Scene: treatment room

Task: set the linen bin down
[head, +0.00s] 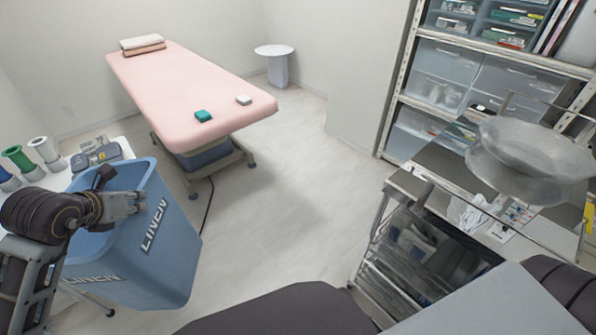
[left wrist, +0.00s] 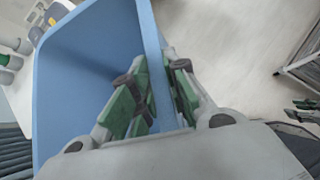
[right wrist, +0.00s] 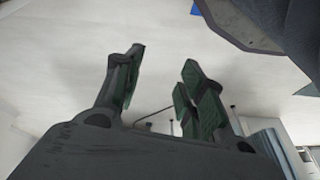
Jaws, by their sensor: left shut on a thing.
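The blue linen bin (head: 165,255), marked LINEN in white, is at the lower left of the head view, open at the top. My left gripper (head: 138,203) is shut on its rim. In the left wrist view the bin wall (left wrist: 150,35) runs between the fingers of the left gripper (left wrist: 160,78), and the inside that shows looks empty. I cannot tell whether the bin's base touches the floor. My right gripper (right wrist: 163,62) is open and empty in the right wrist view; the head view does not show its fingers.
A pink treatment bed (head: 180,88) stands behind the bin. A white table (head: 128,150) with rolls and a device is at the left, partly behind the bin. A metal cart (head: 400,270) and a shelf rack (head: 400,75) stand at the right. The middle floor (head: 280,200) is clear.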

